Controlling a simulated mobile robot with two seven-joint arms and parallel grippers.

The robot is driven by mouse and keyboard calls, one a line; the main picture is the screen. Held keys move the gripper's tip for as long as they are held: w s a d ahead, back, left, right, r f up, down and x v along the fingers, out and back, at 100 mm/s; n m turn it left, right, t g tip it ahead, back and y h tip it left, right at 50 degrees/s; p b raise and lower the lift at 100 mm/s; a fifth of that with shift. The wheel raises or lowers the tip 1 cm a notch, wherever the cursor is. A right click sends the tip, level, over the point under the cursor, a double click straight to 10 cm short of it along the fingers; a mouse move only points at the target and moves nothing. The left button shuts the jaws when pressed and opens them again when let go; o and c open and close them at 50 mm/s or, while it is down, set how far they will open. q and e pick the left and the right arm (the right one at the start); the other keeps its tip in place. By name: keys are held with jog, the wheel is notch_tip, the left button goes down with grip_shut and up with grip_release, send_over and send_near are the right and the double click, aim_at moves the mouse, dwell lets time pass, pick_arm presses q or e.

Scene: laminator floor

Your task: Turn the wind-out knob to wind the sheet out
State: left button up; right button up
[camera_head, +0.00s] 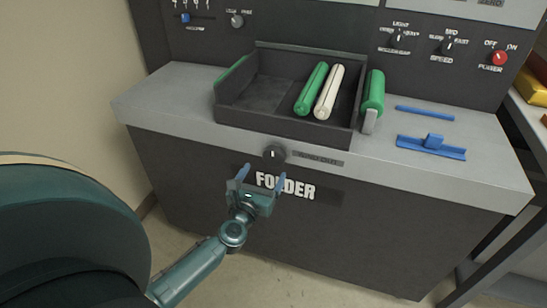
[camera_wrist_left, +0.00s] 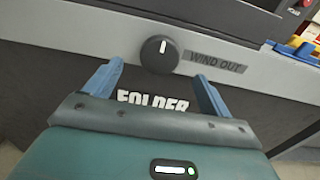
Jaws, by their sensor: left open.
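The wind-out knob (camera_head: 274,153) is a round black dial on the front edge of the grey counter. In the left wrist view the knob (camera_wrist_left: 159,54) has a white mark pointing nearly straight up, beside a "WIND OUT" label (camera_wrist_left: 216,61). My left gripper (camera_head: 263,178) is open, with its two blue fingers apart. It is in front of and below the knob, and the knob appears between and beyond the fingertips in the wrist view. The fingers look clear of it. No sheet can be made out. My right gripper is not in view.
A dark tray (camera_head: 285,127) on the counter holds a green roller and a cream roller. A control panel with knobs (camera_head: 448,45) rises behind. The floor in front is clear.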

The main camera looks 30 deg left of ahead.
aim_at(273, 157)
pick_arm(q)
jog(key=x, duration=0.7)
jog(key=shift+w, duration=0.25)
jog(key=shift+c, duration=0.3)
jog(key=c, duration=0.9)
